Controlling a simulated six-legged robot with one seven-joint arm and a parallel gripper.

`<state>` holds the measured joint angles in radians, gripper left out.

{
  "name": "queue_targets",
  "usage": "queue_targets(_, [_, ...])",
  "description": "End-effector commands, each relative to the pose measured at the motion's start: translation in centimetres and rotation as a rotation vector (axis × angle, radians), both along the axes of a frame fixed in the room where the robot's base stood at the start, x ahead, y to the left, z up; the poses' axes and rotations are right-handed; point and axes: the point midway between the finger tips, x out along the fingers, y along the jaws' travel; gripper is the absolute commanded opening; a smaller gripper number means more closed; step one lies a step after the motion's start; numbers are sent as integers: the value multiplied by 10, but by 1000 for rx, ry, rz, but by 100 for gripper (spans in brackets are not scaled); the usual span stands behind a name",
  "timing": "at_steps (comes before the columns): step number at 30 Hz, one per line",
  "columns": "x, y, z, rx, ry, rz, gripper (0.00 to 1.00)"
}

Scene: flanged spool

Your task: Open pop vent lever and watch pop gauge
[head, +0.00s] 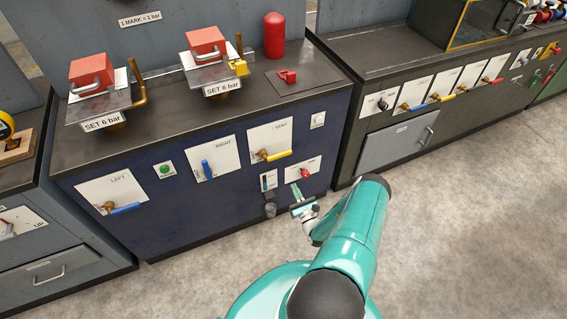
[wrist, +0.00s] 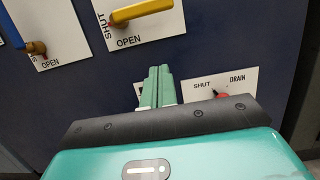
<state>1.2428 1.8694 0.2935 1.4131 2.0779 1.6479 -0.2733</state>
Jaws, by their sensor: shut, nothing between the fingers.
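The vent lever (head: 275,155) is a yellow handle on a white plate marked VENT, on the right part of the dark blue cabinet front. It lies about level, pointing right from its brass pivot. In the wrist view the yellow handle (wrist: 140,12) shows at the top, with SHUT at its left and OPEN below. My gripper (head: 298,196) is in front of the cabinet, below and right of the vent lever and apart from it. Its pale green fingers (wrist: 157,80) are together and empty. No gauge dial shows; only a sign (head: 140,20) reading "1 MARK = 1 bar" is visible.
A blue RIGHT lever (head: 207,170) and a blue LEFT lever (head: 124,209) are further left. Two red-topped fittings marked "SET 6 bar" stand on the bench top (head: 165,110). Grey floor (head: 460,230) lies open at right.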

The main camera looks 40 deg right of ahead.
Motion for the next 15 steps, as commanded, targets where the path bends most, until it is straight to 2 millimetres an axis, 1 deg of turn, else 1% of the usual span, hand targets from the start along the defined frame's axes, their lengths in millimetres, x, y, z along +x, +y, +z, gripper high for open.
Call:
queue_targets(4, [1, 0, 0, -1, 0, 1, 0])
queue_targets(8, [10, -3, 3, -2, 0, 3, 0])
queue_targets(11, [25, -6, 7, -4, -1, 4, 0])
queue_targets(15, [51, -13, 13, -4, -1, 5, 0])
